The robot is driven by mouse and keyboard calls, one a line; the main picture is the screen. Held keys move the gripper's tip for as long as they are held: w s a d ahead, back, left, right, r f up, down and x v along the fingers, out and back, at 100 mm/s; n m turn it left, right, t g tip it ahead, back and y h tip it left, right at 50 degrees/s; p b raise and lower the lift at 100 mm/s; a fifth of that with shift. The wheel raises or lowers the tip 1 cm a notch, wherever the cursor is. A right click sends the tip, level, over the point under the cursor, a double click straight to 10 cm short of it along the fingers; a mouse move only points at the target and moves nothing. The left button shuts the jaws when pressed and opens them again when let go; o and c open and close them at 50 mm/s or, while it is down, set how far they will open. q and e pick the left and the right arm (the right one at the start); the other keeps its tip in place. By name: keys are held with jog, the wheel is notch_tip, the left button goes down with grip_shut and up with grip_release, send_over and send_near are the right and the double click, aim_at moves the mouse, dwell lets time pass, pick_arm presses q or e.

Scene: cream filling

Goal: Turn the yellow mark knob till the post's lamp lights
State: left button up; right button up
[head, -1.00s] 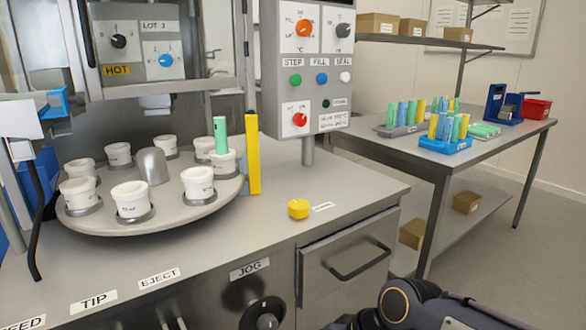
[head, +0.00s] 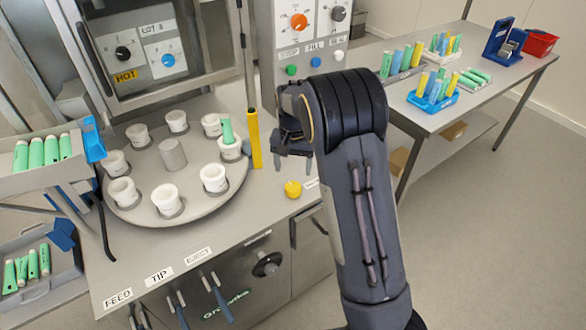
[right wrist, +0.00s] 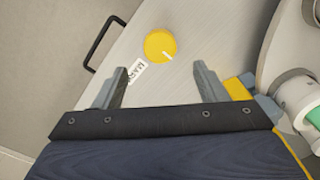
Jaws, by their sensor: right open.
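The yellow mark knob (head: 293,189) sits on the steel worktop right of the turntable. In the right wrist view the knob (right wrist: 158,43) is round, with a short white line near its rim, and lies beyond the fingertips beside a MARK label (right wrist: 137,73). My right gripper (head: 293,150) is open and empty above the knob, apart from it; its fingers also show in the right wrist view (right wrist: 161,75). The yellow post (head: 254,140) stands upright at the turntable's right edge. I cannot make out a lit lamp on it. My left gripper is not in view.
The turntable (head: 115,203) holds several white cups, one with a green tube. A control panel (head: 312,20) stands behind my right gripper. A drawer handle (right wrist: 104,42) is near the knob. The side table (head: 400,115) with tube racks is at the right.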

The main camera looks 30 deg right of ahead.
aim_at(293, 186)
notch_tip(293, 186, down, 8)
jog(key=shift+r+p, duration=0.2)
jog(key=shift+p, duration=0.15)
jog(key=c, duration=1)
